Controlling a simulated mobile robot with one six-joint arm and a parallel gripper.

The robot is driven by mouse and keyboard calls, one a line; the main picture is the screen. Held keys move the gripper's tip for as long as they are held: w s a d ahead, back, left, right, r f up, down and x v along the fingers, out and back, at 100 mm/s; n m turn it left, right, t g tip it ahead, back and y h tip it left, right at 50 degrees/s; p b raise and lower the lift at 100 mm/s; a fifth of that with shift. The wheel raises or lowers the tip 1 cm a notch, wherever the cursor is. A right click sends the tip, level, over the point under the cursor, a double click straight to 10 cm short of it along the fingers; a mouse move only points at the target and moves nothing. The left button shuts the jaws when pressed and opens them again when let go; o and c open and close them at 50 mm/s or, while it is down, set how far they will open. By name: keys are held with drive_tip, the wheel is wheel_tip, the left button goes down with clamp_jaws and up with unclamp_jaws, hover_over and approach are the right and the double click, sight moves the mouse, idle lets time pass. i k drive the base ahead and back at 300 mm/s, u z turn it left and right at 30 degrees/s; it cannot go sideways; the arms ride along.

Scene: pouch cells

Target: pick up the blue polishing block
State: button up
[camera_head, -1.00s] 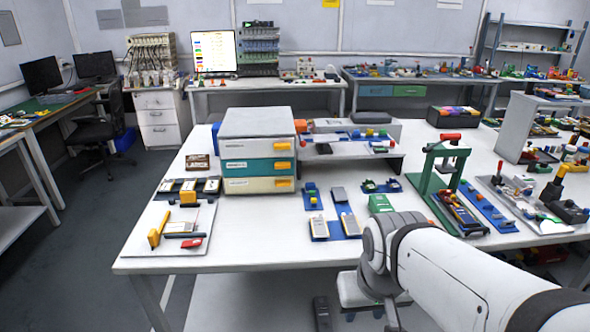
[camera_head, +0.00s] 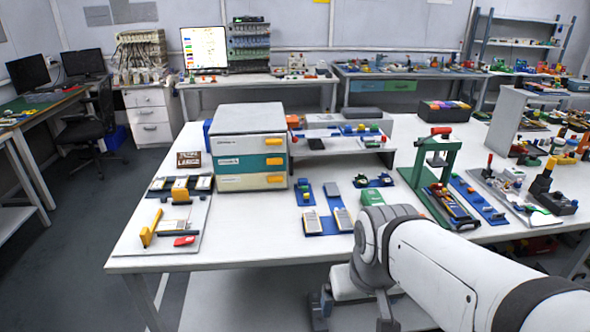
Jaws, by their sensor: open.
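I cannot tell for sure which thing is the blue polishing block. A small blue piece (camera_head: 207,134) shows at the left rear edge of the drawer unit, partly hidden by it. Other small blue pieces (camera_head: 347,129) are on the low shelf, and blue trays (camera_head: 328,223) lie on the white table. My gripper (camera_head: 352,316) hangs low at the front edge of the table, below my white arm. Its fingers are spread, with nothing visible between them. It is well apart from the blue things, and the picture's bottom edge cuts it off.
The white table (camera_head: 250,235) has clear space at its front middle. A drawer unit (camera_head: 250,145) stands at the left, and a green press frame (camera_head: 432,165) at the right.

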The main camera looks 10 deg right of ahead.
sight(304, 182)
drive_tip(key=z, duration=0.05)
drive_tip(key=k, duration=0.6)
drive_tip(key=z, duration=0.5)
drive_tip(key=i, duration=1.8)
drive_tip(key=u, duration=0.55)
